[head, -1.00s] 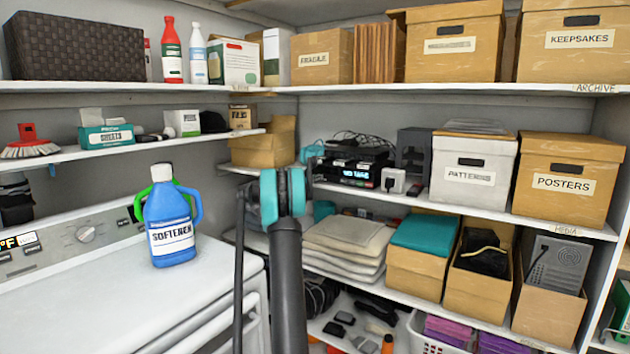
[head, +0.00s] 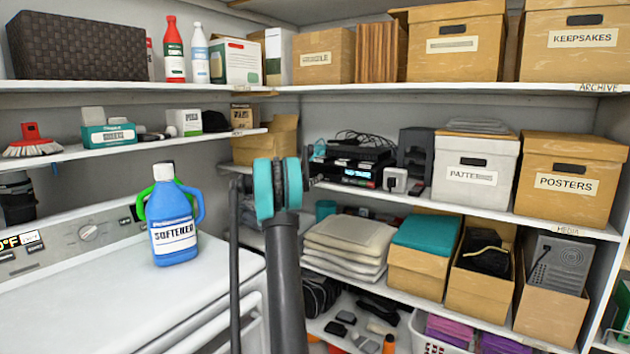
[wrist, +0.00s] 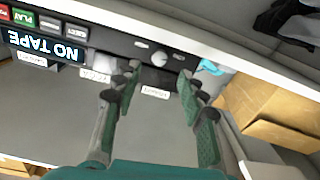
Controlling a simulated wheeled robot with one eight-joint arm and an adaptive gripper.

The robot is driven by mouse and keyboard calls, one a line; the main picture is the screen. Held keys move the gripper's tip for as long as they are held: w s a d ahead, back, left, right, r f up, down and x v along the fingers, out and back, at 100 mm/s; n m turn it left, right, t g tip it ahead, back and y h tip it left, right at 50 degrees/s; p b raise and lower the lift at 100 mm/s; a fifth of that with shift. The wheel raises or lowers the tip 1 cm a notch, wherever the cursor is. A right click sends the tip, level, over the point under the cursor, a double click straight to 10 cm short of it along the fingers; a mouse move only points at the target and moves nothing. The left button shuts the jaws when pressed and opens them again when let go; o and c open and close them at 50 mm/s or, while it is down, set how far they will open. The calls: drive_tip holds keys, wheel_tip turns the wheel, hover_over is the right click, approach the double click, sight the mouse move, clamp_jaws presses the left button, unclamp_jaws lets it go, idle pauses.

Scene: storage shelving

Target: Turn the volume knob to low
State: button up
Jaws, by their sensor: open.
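The media player (head: 372,177), a dark box with a lit display, sits on the middle shelf in the head view, partly behind my arm. In the wrist view its panel (wrist: 118,43) appears upside down, with a display reading NO TAPE (wrist: 45,46). A small pale round knob (wrist: 160,59) is on the panel, just beyond my fingertips and roughly between them; I cannot tell which setting it points to. My gripper (wrist: 157,76) is open, with nothing between its fingers. Whether a finger touches the panel is unclear. In the head view the fingers are mostly hidden behind my wrist.
A cardboard box (head: 268,140) stands left of the player. A white adapter (head: 395,180) and the PATTERNS box (head: 472,192) stand right. The shelf above limits room overhead.

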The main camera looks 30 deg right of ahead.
drive_tip(key=v, duration=0.6)
drive_tip(key=shift+s+a, duration=0.15)
drive_tip(key=s+a+m, duration=0.2)
drive_tip(key=a+m, duration=0.2)
drive_tip(key=a, duration=0.1)
drive_tip(key=x, duration=1.7)
drive_tip(key=shift+d, duration=0.1)
clamp_jaws()
